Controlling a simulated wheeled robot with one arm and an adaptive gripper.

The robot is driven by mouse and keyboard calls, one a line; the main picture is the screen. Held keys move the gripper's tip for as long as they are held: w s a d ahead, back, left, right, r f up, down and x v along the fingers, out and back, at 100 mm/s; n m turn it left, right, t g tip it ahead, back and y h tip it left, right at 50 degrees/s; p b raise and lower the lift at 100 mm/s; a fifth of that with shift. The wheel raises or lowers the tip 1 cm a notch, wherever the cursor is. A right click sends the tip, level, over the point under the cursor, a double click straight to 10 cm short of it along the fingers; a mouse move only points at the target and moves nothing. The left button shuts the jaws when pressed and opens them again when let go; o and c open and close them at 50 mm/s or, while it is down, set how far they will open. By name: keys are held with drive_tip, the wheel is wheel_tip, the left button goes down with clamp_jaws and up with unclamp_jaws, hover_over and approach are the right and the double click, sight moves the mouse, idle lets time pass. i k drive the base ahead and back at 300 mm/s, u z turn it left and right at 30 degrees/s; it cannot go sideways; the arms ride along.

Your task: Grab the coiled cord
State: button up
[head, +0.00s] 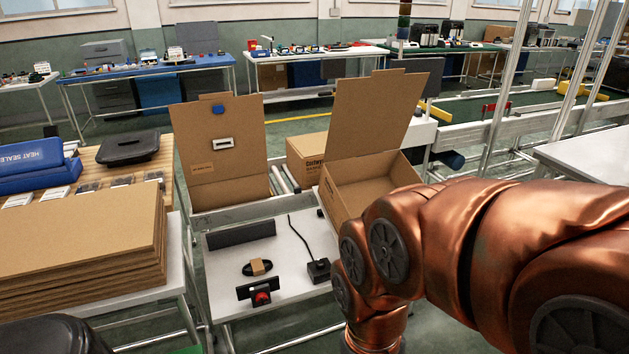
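The coiled cord (248,270) is a small black loop with a tan paper band around its middle. It lies flat on the white table (223,297) in the lower middle of the head view. My copper-coloured arm fills the right side of this view and bends down to the right of the table. My gripper is outside the frame, below the lower edge, so its fingers and what they hold are hidden.
Near the cord lie a dark flat bar (240,234), a black box with a cable (318,269) and a black bracket with a red knob (262,297). An open cardboard box (352,190) stands behind. Stacked cardboard (80,262) is at left.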

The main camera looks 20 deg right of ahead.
sight(257, 265)
drive_tip(key=k, duration=1.05)
drive_tip(key=z, duration=1.15)
drive_tip(key=i, duration=1.35)
drive_tip(key=u, duration=0.6)
